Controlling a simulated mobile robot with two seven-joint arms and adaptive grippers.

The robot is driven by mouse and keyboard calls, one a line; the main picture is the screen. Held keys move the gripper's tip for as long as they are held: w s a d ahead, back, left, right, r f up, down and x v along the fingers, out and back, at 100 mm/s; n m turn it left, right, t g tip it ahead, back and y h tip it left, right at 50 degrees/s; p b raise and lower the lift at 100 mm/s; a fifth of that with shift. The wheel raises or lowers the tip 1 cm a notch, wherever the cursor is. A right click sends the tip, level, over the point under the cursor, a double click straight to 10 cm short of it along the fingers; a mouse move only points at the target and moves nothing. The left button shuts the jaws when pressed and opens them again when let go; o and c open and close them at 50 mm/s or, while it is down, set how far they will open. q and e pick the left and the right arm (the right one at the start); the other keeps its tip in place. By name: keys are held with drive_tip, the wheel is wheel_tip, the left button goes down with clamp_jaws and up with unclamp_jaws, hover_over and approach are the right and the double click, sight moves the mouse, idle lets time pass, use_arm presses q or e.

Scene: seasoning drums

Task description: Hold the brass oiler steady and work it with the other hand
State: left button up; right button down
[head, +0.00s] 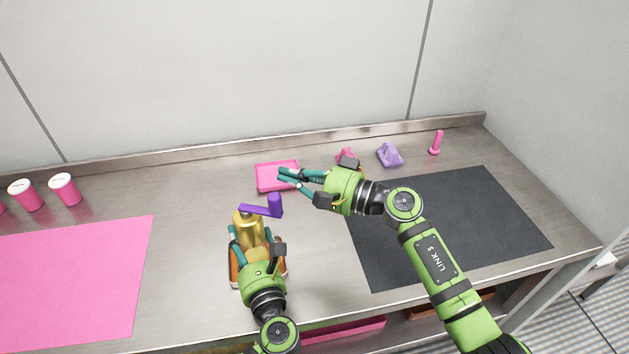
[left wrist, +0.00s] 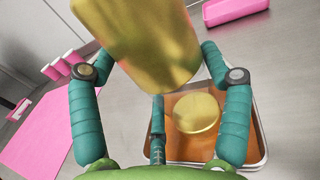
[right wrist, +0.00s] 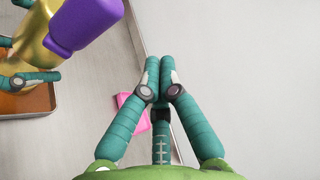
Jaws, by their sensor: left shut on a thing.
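The brass oiler (head: 249,232) has a gold body with a purple top and lever (head: 258,209). My left gripper (head: 253,238) is shut around its body, whose gold side also shows between the fingers in the left wrist view (left wrist: 150,45). An orange-brown tray (left wrist: 232,128) lies below it, with a round brass piece (left wrist: 197,113) in it. My right gripper (head: 286,178) is above and to the right of the purple top, apart from it. Its fingertips meet in the right wrist view (right wrist: 162,80), with nothing visible between them. The oiler's purple part (right wrist: 85,22) shows at upper left there.
A pink tray (head: 262,181) lies behind the right fingers. A purple lump (head: 390,155) and a pink peg (head: 436,143) stand at the back right. A dark mat (head: 460,225) lies right, a pink mat (head: 75,280) left. Pink cups (head: 65,190) stand at the far left.

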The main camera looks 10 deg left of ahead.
drive_tip(key=shift+s+d, duration=0.15)
drive_tip(key=shift+s, duration=0.85)
drive_tip(key=shift+s+d, duration=0.15)
drive_tip(key=shift+s, duration=0.85)
drive_tip(key=shift+s+d+f+m+t, duration=0.1)
drive_tip(key=shift+f+m+t, duration=0.1)
drive_tip(key=shift+m+t, duration=0.3)
